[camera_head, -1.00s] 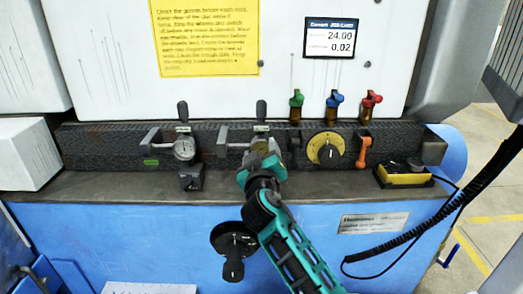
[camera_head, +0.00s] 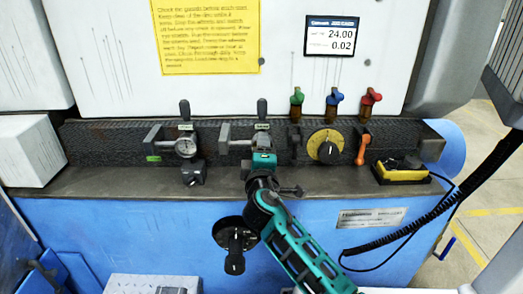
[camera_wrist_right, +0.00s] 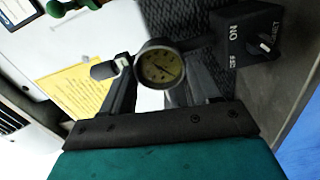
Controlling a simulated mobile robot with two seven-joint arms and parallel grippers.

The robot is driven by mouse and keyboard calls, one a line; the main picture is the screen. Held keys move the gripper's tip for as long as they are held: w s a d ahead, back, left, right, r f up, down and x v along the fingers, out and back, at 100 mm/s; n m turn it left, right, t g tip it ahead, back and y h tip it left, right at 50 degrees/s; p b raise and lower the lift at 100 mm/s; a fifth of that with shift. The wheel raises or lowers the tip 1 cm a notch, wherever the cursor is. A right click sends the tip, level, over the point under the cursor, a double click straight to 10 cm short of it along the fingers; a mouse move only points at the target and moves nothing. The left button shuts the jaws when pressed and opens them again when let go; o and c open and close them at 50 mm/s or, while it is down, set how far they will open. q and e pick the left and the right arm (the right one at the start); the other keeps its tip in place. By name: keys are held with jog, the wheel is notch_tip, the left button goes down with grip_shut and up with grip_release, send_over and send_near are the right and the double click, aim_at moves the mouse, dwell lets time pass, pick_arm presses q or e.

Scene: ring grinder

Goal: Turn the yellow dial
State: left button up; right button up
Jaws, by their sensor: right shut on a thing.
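The yellow dial (camera_head: 326,147), a round yellow plate with a black knob and pale pointer mark, sits on the dark textured rail in the head view. My right gripper (camera_head: 262,148) is to its left, apart from it, at the second round gauge. My left gripper is not in view.
Another gauge (camera_head: 186,147) stands farther left. Green (camera_head: 297,97), blue (camera_head: 334,98) and red (camera_head: 371,97) valves rise above the dial. An orange lever (camera_head: 362,149) is close on its right. A black crank (camera_head: 235,240) hangs below. A magnet switch box (camera_wrist_right: 250,40) is beside the gripped gauge.

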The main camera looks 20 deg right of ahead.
jog(key=shift+n, duration=0.8)
jog(key=o, duration=1.1)
jog(key=v, duration=1.3)
jog(key=shift+b, duration=0.4)
